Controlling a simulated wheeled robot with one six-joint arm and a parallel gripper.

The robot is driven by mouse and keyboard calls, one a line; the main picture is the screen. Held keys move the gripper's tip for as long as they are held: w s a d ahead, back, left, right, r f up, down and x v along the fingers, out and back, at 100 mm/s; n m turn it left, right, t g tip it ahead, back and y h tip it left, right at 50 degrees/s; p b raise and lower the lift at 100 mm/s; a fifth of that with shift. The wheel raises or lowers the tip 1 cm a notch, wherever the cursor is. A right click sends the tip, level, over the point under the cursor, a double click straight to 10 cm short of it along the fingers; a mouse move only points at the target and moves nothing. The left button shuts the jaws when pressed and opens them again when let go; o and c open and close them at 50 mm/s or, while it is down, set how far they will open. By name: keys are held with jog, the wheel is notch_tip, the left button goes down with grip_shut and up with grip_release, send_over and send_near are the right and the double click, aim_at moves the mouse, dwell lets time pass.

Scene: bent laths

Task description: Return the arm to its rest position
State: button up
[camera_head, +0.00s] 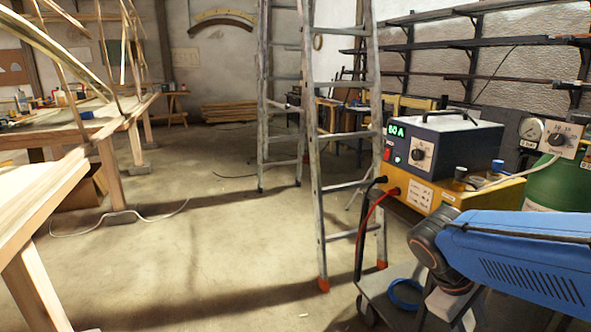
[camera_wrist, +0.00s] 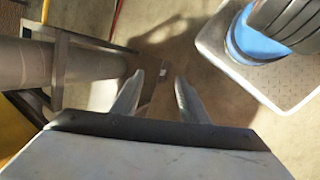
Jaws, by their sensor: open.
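My gripper (camera_wrist: 158,88) shows in the wrist view with its two fingers apart and nothing between them. It points down toward the concrete floor. In the head view my blue arm (camera_head: 520,255) reaches in from the lower right, beside the welding machine. The gripper's fingertips cannot be made out in the head view.
A welding machine (camera_head: 445,140) on a yellow cart stands close to my arm, with a green cylinder (camera_head: 562,185) behind. A ladder (camera_head: 318,190) stands left of it. Wooden workbenches (camera_head: 45,195) line the left. The middle floor (camera_head: 200,255) is mostly clear.

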jog(key=s+a+r+m+t+y, duration=0.2)
jog(key=a+m+t+y, duration=0.3)
jog(key=a, duration=0.3)
jog(key=shift+s+a+r+y, duration=0.25)
jog(key=shift+s+y, duration=0.05)
jog(key=shift+s, duration=0.45)
